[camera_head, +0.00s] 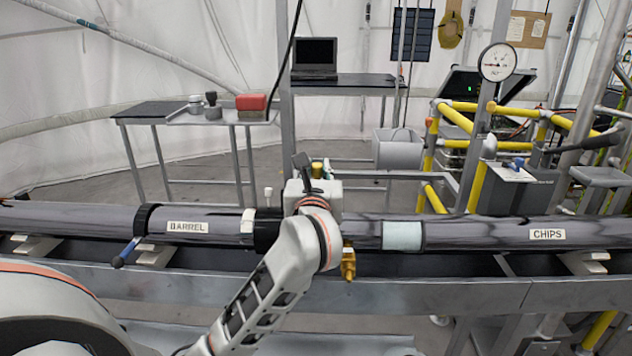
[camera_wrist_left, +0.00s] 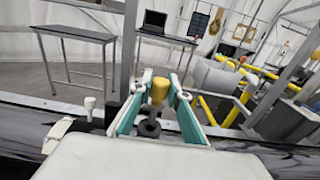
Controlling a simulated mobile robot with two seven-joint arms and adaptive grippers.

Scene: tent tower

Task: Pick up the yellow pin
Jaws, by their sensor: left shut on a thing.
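The yellow pin (camera_wrist_left: 160,92) stands upright between the two fingers of my left gripper (camera_wrist_left: 158,100) in the left wrist view. Its round yellow head shows above a dark shaft, which meets a dark ring (camera_wrist_left: 150,128) below. In the head view only a bit of the yellow head (camera_head: 317,168) shows behind my left wrist. My left gripper (camera_head: 318,172) is over the long dark pipe and shut on the pin. Whether the pin is clear of the ring cannot be told. My right gripper is out of view.
The dark pipe, with a BARREL label (camera_head: 187,227) and a CHIPS label (camera_head: 547,234), runs across. A white-topped peg (camera_head: 268,192) stands left of my gripper. A brass valve (camera_head: 348,262) hangs below the pipe. Yellow railings (camera_head: 476,187) stand to the right, tables (camera_head: 345,82) behind.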

